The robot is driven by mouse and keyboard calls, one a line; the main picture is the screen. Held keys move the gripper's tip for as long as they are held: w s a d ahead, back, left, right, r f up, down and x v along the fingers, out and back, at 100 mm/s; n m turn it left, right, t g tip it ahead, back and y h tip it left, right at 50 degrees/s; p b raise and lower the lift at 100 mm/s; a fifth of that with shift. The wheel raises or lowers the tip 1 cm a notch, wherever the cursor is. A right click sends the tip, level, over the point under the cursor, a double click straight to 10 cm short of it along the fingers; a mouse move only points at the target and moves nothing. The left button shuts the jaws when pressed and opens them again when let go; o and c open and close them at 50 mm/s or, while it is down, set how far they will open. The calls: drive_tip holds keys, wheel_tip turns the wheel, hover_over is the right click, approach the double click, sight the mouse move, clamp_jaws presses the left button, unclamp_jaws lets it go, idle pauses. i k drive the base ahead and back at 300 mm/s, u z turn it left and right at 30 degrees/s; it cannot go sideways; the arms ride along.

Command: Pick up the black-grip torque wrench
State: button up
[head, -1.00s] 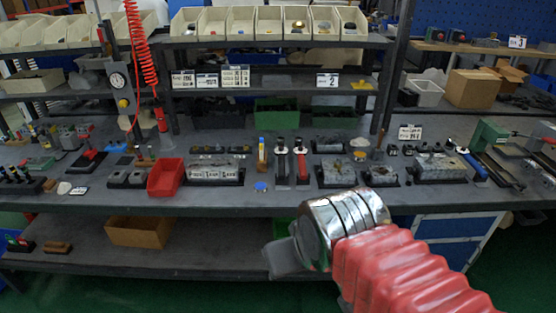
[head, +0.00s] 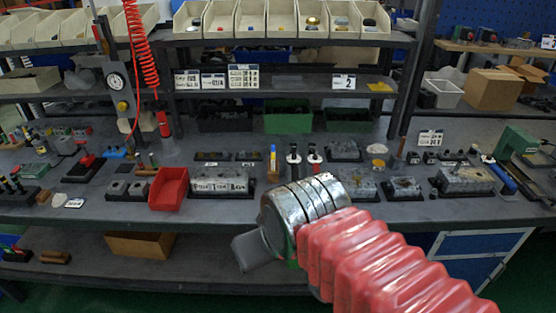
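Two upright tools stand side by side at the middle of the bench in the head view. The left one, with a dark body and a pale band near its top, looks like the black-grip torque wrench (head: 293,157). The right one shows red and looks like a red-grip wrench (head: 314,158). My arm hides the lower parts of both. My gripper (head: 250,252) shows as a grey piece beyond the chrome wrist, in front of the bench and low in the picture. It is apart from the wrenches, and its fingers cannot be made out.
A red bin (head: 169,190) and a grey labelled block (head: 222,182) stand left of the wrenches. Grey valve blocks (head: 402,188) stand to the right. A green bin (head: 288,117) is behind. A shelf with cream bins (head: 281,20) spans above. A red coiled hose (head: 142,50) hangs left.

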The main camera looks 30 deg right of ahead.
sight(293, 146)
drive_tip(key=u, duration=0.05)
drive_tip(key=i, duration=1.35)
drive_tip(key=z, duration=0.45)
